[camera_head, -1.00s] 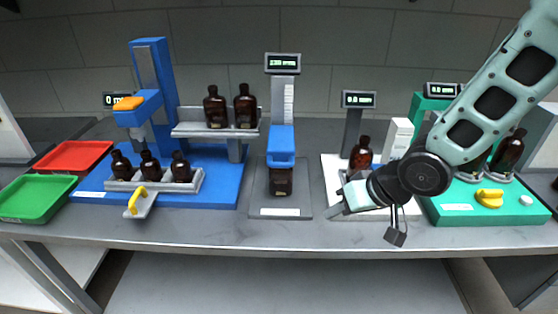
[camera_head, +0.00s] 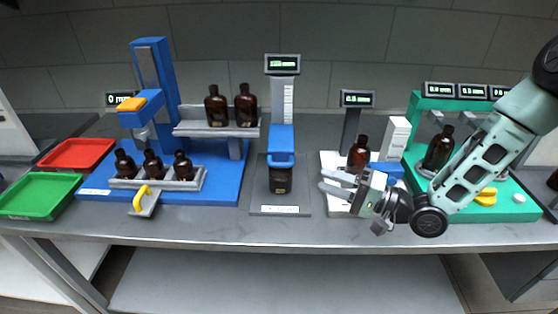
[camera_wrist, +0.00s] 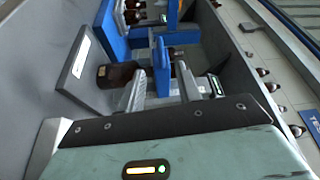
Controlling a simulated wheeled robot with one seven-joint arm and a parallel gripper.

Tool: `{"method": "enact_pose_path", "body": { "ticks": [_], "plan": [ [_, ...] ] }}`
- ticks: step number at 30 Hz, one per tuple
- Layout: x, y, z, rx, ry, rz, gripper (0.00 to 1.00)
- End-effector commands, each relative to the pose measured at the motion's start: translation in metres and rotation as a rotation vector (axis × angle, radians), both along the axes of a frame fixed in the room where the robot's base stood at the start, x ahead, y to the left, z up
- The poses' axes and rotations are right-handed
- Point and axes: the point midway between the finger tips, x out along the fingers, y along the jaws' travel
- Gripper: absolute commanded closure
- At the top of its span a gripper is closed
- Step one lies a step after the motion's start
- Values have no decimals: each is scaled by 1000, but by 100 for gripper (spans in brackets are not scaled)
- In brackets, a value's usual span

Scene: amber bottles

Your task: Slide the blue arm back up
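The blue arm (camera_head: 281,145) sits low on the grey post of the middle station, just above a brown bottle (camera_head: 281,180). The post carries a lit display (camera_head: 283,64) on top. My gripper (camera_head: 328,182) is to the right of the blue arm, apart from it, at about the bottle's height. Its fingers point left and are spread, with nothing held. In the wrist view the blue arm (camera_wrist: 163,62) lies beyond the fingertips and the bottle (camera_wrist: 117,75) beside them. The far side of the blue arm is hidden.
A white station with a bottle (camera_head: 359,153) and a blue block (camera_head: 388,170) stands behind my gripper. The green station (camera_head: 470,208) is at right, partly behind my arm. The blue station (camera_head: 222,190) with several bottles is at left, beside red (camera_head: 75,154) and green trays (camera_head: 38,194).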

Motion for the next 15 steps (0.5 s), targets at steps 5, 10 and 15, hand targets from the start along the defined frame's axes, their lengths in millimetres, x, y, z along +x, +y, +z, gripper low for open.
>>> {"method": "enact_pose_path", "body": {
  "ticks": [5, 10, 15],
  "plan": [
    [15, 37, 7, 1, 0, 3, 66],
    [29, 69, 9, 0, 1, 2, 66],
    [42, 96, 10, -2, 0, 2, 66]
  ]
}}
